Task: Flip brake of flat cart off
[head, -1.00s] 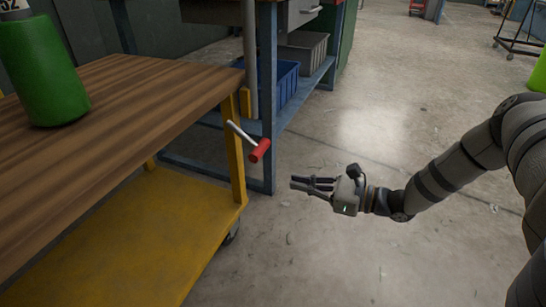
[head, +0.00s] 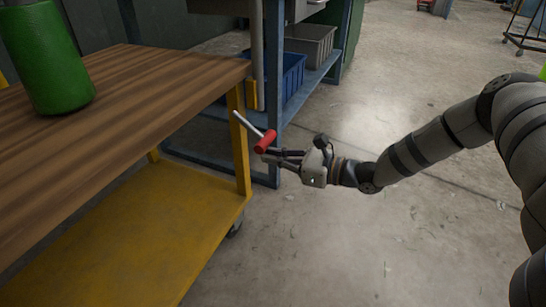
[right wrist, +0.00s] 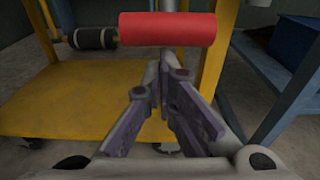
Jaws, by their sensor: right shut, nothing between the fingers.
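The flat cart has a brown wooden top (head: 130,95) and a yellow lower deck (head: 130,240). Its brake lever is a pale rod (head: 247,124) with a red handle (head: 265,141), slanting out by the near right corner post. My right gripper (head: 268,156) is shut and empty, its fingertips just below the red handle. In the right wrist view the red handle (right wrist: 167,29) lies across the picture beyond the converging fingers (right wrist: 165,70). I cannot tell whether they touch it. My left gripper is not in view.
A green cylinder (head: 48,60) stands on the wooden top. Behind the cart is a blue-framed bench (head: 272,100) with a blue bin (head: 292,75) and a grey bin (head: 312,42) on its shelf. The concrete floor (head: 400,240) to the right is open.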

